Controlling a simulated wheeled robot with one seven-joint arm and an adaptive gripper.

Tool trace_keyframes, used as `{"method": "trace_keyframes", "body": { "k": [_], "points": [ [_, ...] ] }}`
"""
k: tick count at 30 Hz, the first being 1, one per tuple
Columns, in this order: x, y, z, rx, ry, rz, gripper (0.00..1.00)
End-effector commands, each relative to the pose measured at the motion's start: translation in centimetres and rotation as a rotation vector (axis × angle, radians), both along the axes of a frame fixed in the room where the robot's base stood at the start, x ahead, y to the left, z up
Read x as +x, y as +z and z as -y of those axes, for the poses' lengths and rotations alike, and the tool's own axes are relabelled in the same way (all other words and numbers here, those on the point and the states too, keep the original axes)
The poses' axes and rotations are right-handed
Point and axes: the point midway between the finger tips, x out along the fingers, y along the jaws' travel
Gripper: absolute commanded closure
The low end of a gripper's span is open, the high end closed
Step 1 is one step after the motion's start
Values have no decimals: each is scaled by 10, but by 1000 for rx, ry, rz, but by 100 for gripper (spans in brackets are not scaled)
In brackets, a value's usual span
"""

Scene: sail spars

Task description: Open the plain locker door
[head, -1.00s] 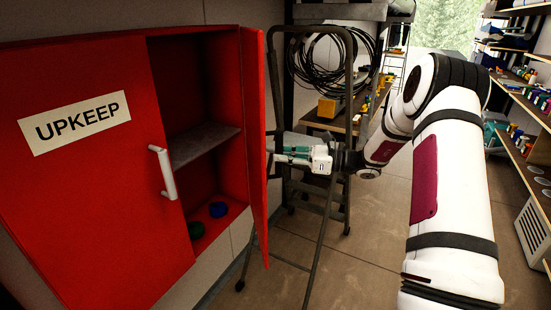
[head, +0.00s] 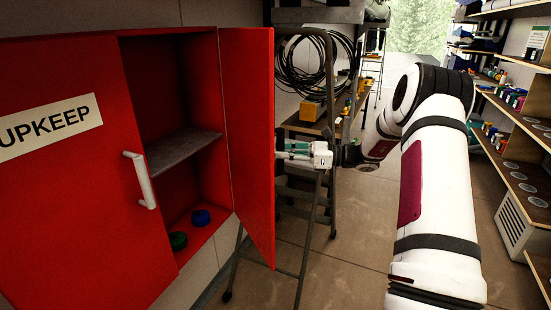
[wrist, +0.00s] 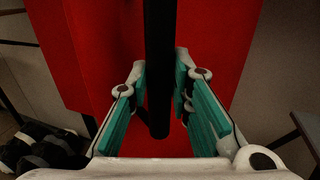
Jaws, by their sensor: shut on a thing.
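The red locker has two doors. The plain door (head: 247,140) is its right one and stands open, swung outward with its inner face toward the head camera. My gripper (wrist: 160,80) is at the door's outer side; in the head view its fingertips are partly hidden behind the door's edge. In the wrist view its teal finger pads are closed on a dark upright bar, the door handle (wrist: 160,40), with the red door face behind it. The left door (head: 60,190), labelled UPKEEP, is closed and has a pale handle (head: 140,180).
Inside the locker are a grey shelf (head: 182,148), a blue round item (head: 201,217) and a green one (head: 177,240). A folding step ladder (head: 312,232) stands close behind the door and my gripper. Shelving (head: 520,178) lines the right; floor between is clear.

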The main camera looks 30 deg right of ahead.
Motion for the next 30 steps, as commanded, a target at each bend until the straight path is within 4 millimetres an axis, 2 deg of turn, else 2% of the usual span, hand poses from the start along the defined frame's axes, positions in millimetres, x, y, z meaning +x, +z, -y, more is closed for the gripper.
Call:
{"method": "trace_keyframes", "body": {
  "k": [6,19,30],
  "points": [
    [4,-1,17,-1,-2,2,100],
    [2,-2,23,-1,0,-3,100],
    [15,-4,56,-2,0,-2,100]
  ]
}}
